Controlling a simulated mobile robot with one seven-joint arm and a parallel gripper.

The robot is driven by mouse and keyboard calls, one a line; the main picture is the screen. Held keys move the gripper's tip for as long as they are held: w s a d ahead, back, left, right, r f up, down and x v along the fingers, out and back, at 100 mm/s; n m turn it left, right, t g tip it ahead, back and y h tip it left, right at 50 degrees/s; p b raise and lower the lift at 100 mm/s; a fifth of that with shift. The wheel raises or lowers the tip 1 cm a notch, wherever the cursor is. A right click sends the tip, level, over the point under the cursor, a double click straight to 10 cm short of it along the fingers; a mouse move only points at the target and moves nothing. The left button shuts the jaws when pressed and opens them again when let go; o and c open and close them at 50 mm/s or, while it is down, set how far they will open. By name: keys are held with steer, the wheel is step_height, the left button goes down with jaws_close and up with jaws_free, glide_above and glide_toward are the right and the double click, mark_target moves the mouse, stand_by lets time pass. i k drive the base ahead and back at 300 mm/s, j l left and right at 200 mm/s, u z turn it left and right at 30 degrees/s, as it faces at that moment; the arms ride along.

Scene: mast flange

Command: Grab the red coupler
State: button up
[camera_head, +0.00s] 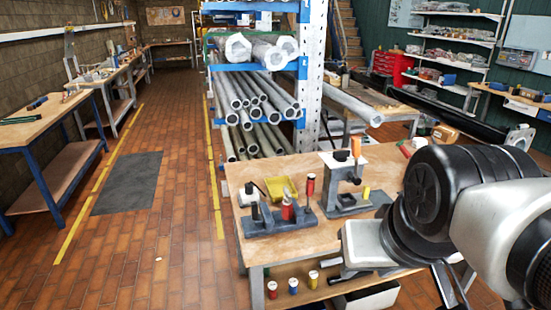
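Several small red pieces are in view, and I cannot tell which is the red coupler. A red cylinder (287,210) stands in the grey fixture (268,229) at the bench's left. Another red cylinder (272,290) stands on the lower shelf beside a blue and a yellow one. My gripper (346,270) is at the bench's front edge, to the right of these pieces and apart from them. Its fingers are mostly hidden, so its opening does not show.
The wooden bench (322,233) also holds a grey stand (347,190) and a yellow tray (281,189). An open bin (368,298) sits on the lower shelf. A pipe rack (262,90) stands behind. The brick floor at left is largely clear, with a dark mat (127,183).

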mark_target(286, 210)
steer(key=i+l+u, duration=0.25)
steer(key=i, duration=0.3)
steer(key=i+l+u, duration=0.25)
steer(key=i, duration=0.25)
